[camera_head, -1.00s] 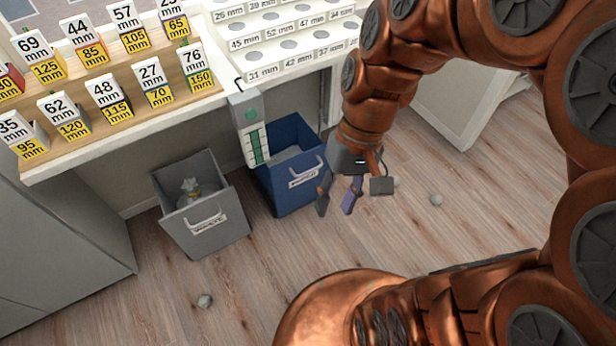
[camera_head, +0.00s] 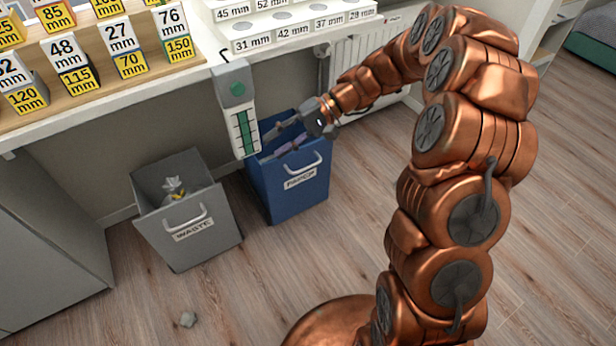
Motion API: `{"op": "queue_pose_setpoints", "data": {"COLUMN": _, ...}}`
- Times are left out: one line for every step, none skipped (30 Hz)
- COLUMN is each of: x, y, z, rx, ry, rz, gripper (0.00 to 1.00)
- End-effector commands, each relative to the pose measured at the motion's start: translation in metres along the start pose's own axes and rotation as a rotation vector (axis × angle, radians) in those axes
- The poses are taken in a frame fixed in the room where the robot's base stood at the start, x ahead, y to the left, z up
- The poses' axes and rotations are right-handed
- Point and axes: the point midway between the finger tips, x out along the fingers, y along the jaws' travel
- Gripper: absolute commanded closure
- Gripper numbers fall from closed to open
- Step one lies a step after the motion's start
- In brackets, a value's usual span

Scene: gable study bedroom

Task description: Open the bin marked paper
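The blue bin (camera_head: 309,192) stands under the counter, with a pale handle (camera_head: 303,165) and a white label (camera_head: 300,182) on its front. The label's letters are blurred but seem to start with "PAP". Its top shows open, and my gripper partly hides the inside. My gripper (camera_head: 278,138) is over the bin's opening, behind the front handle, with its fingers apart and pointing left. I see nothing between them. I cannot tell whether a finger touches the rim.
A grey bin (camera_head: 199,246) marked "WASTE" stands open to the left with litter inside. A green-and-white gauge (camera_head: 240,118) hangs beside my gripper, under the counter edge. A radiator (camera_head: 372,68) is behind my arm.

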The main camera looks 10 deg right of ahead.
Motion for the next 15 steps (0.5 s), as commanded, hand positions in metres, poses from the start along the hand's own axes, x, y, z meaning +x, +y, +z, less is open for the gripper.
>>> {"op": "queue_pose_setpoints", "data": {"x": 0.006, "y": 0.024, "z": -0.02, "rx": 0.01, "ry": 0.017, "rz": -0.036, "gripper": 0.62}}
{"op": "queue_pose_setpoints", "data": {"x": 0.006, "y": 0.032, "z": -0.03, "rx": 0.013, "ry": 0.028, "rz": -0.056, "gripper": 0.62}}
{"op": "queue_pose_setpoints", "data": {"x": 0.006, "y": 0.042, "z": -0.043, "rx": 0.016, "ry": 0.044, "rz": -0.084, "gripper": 0.62}}
{"op": "queue_pose_setpoints", "data": {"x": 0.006, "y": 0.05, "z": -0.052, "rx": 0.017, "ry": 0.057, "rz": -0.104, "gripper": 0.62}}
{"op": "queue_pose_setpoints", "data": {"x": 0.006, "y": 0.059, "z": -0.063, "rx": 0.02, "ry": 0.071, "rz": -0.124, "gripper": 0.62}}
{"op": "queue_pose_setpoints", "data": {"x": 0.005, "y": 0.07, "z": -0.075, "rx": 0.022, "ry": 0.09, "rz": -0.149, "gripper": 0.62}}
{"op": "queue_pose_setpoints", "data": {"x": 0.004, "y": 0.08, "z": -0.085, "rx": 0.023, "ry": 0.105, "rz": -0.167, "gripper": 0.62}}
{"op": "queue_pose_setpoints", "data": {"x": 0.004, "y": 0.09, "z": -0.094, "rx": 0.028, "ry": 0.117, "rz": -0.186, "gripper": 0.62}}
{"op": "queue_pose_setpoints", "data": {"x": 0.004, "y": 0.103, "z": -0.106, "rx": 0.031, "ry": 0.137, "rz": -0.209, "gripper": 0.62}}
{"op": "queue_pose_setpoints", "data": {"x": 0.003, "y": 0.113, "z": -0.115, "rx": 0.032, "ry": 0.153, "rz": -0.226, "gripper": 0.62}}
{"op": "queue_pose_setpoints", "data": {"x": 0.001, "y": 0.124, "z": -0.124, "rx": 0.035, "ry": 0.169, "rz": -0.242, "gripper": 0.62}}
{"op": "queue_pose_setpoints", "data": {"x": 0.0, "y": 0.139, "z": -0.136, "rx": 0.037, "ry": 0.192, "rz": -0.264, "gripper": 0.62}}
{"op": "queue_pose_setpoints", "data": {"x": -0.001, "y": 0.15, "z": -0.144, "rx": 0.039, "ry": 0.209, "rz": -0.279, "gripper": 0.62}}
{"op": "queue_pose_setpoints", "data": {"x": -0.003, "y": 0.161, "z": -0.152, "rx": 0.042, "ry": 0.226, "rz": -0.294, "gripper": 0.62}}
{"op": "queue_pose_setpoints", "data": {"x": -0.004, "y": 0.178, "z": -0.163, "rx": 0.046, "ry": 0.249, "rz": -0.313, "gripper": 0.62}}
